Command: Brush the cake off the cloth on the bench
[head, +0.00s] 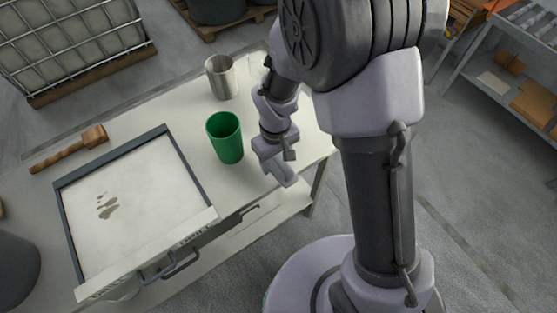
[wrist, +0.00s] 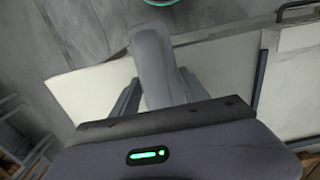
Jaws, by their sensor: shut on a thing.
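The pale cloth (head: 150,215) lies flat in a dark-edged frame on the bench (head: 190,120), at the left in the head view. The tool's far end and exact kind are unclear. The cake cannot be made out in the wrist view.
A green cup (head: 225,138) stands between the cloth and my gripper, with a metal cup (head: 221,77) behind it. A wooden-handled tool (head: 68,149) lies behind the cloth frame. A drawer handle (head: 180,263) juts from the bench front. Shelving (head: 515,80) stands at the right.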

